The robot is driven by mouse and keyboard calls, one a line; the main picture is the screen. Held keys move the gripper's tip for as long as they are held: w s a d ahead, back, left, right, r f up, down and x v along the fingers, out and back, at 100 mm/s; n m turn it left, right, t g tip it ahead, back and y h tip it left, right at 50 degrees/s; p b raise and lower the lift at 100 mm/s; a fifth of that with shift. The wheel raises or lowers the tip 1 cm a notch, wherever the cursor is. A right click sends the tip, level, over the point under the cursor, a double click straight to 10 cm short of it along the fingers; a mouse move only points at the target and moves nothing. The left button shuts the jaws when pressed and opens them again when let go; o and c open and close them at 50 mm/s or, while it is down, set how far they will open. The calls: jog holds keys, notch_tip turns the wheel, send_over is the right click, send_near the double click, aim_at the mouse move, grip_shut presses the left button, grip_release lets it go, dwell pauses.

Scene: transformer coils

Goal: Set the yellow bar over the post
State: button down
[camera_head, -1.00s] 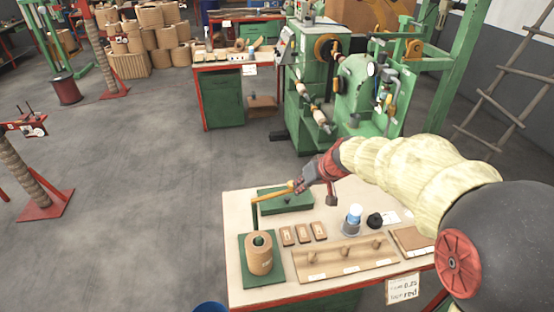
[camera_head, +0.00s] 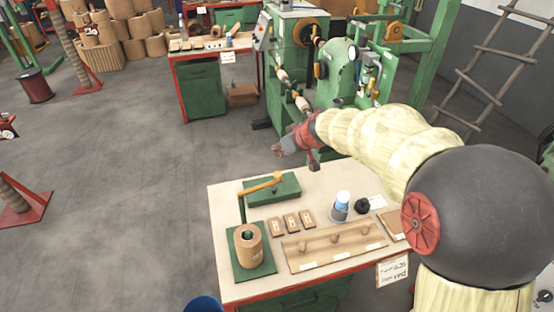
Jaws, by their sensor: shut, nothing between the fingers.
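The yellow bar (camera_head: 260,186) spans from the top of a thin green post (camera_head: 241,209) on its left to above a green plate (camera_head: 287,193) on its right. The bar's left end meets the post's top; I cannot tell whether it is fully seated. A small dark peg (camera_head: 275,190) shows on the plate below the bar's right end. My gripper (camera_head: 279,150) is shut and empty, behind and above the bar's right end, apart from it.
A tan coil (camera_head: 249,248) stands on a green base beside the post. Several small brown blocks (camera_head: 291,222), a wooden board with pegs (camera_head: 335,245), a blue-white container (camera_head: 341,205) and a black object (camera_head: 362,206) occupy the table (camera_head: 226,197). A green machine (camera_head: 340,70) stands behind.

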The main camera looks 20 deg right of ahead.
notch_tip(320, 180, down, 8)
jog(key=w+b, duration=0.2)
jog(key=shift+w+a, duration=0.15)
jog(key=shift+a, duration=0.25)
jog(key=shift+r, duration=0.1)
dwell(0.5)
